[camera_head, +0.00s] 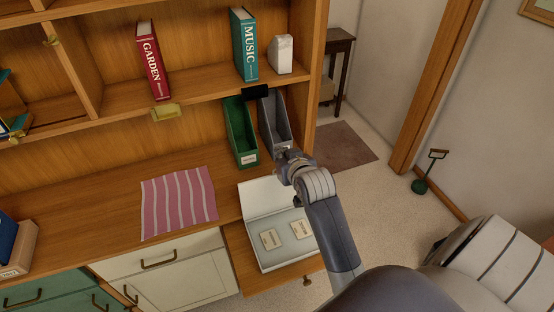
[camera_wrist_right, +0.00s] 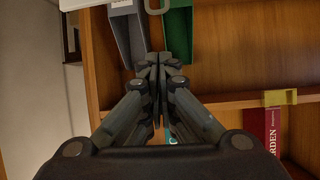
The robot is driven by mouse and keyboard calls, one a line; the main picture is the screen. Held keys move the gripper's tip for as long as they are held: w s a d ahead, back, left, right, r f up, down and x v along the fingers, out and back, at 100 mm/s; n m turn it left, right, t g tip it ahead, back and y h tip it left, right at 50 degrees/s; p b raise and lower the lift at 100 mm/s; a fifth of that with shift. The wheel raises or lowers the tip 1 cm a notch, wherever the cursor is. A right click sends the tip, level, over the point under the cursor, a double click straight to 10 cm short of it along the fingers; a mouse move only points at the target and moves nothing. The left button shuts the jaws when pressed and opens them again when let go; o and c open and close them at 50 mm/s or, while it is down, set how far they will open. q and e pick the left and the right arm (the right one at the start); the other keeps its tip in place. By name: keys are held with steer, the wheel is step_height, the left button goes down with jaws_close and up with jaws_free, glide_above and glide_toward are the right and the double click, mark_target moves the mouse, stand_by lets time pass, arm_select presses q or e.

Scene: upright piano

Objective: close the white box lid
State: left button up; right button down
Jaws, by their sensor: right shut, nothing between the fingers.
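The white box (camera_head: 264,258) is open on a wooden surface at the right end of the counter. Its pale lid (camera_head: 262,196) is raised at the back side. Two small labelled cards (camera_head: 271,239) lie inside. My right gripper (camera_head: 284,158) is above and behind the lid, in front of the file holders, shut and empty. Its closed fingers show in the wrist view (camera_wrist_right: 158,62), pointing toward the grey and green holders. My right forearm covers the right part of the box and lid. I cannot tell whether the gripper touches the lid. My left gripper is not in view.
A green file holder (camera_head: 239,132) and a grey one (camera_head: 273,120) stand behind the box. A pink striped cloth (camera_head: 178,203) lies to its left. A shelf above holds a red book (camera_head: 152,60) and a teal book (camera_head: 244,44). Floor at the right is mostly free.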

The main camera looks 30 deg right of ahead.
steer(key=p+x, duration=0.2)
steer(key=x, duration=0.6)
steer(key=s, duration=0.1)
steer(key=s+f+p, duration=0.1)
steer(key=s+a+p, duration=0.1)
steer(key=shift+s+f, duration=0.15)
steer(key=shift+s, duration=0.2)
steer(key=shift+f, duration=0.1)
steer(key=shift+w+f, duration=0.1)
steer(key=shift+w, duration=0.05)
